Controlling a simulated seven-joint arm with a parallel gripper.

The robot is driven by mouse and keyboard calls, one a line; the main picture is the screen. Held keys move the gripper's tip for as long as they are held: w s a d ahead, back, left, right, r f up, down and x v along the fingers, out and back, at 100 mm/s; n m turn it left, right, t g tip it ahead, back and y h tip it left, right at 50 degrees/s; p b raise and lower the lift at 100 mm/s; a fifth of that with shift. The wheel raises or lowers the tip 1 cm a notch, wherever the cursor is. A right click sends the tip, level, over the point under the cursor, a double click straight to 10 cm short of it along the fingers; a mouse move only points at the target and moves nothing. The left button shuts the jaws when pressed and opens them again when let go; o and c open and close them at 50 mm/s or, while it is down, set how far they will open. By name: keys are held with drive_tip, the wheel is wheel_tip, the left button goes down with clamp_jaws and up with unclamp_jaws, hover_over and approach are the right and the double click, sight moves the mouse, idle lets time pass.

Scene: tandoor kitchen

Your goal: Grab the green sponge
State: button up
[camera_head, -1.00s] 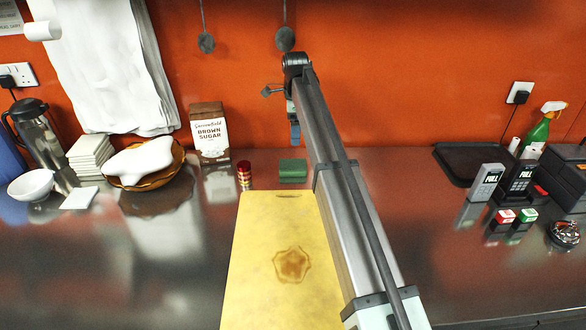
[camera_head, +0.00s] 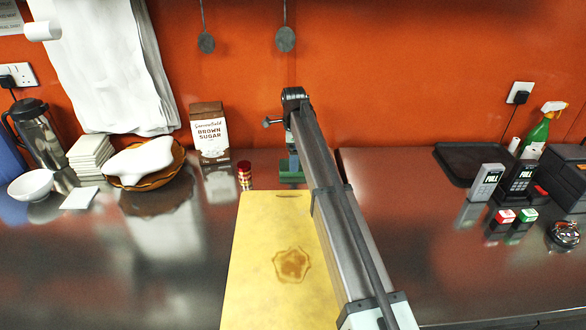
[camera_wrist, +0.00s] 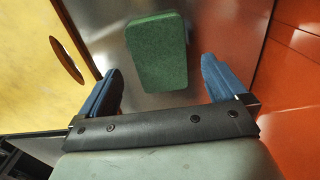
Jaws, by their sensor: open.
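The green sponge (camera_head: 284,172) lies on the steel counter just beyond the far end of the yellow board, partly hidden by my gripper in the head view. In the wrist view the sponge (camera_wrist: 157,52) lies flat ahead of my gripper, in line with the gap between the fingers. My gripper (camera_wrist: 160,82) is open, with its two blue fingers apart and nothing between the tips. In the head view my gripper (camera_head: 293,170) hangs down at the sponge. I cannot tell the exact height left above it.
The yellow cutting board (camera_head: 262,225) lies nearer than the sponge. A red tin (camera_head: 245,175) and a brown sugar box (camera_head: 210,133) stand to its left. The orange wall (camera_head: 370,100) rises close behind. The counter to the right is clear up to a dark tray (camera_head: 460,160).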

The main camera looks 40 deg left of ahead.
wheel_tip(320, 180, down, 4)
drive_tip(key=shift+a+r, duration=0.1)
drive_tip(key=shift+r, duration=0.05)
drive_tip(key=c, duration=1.1)
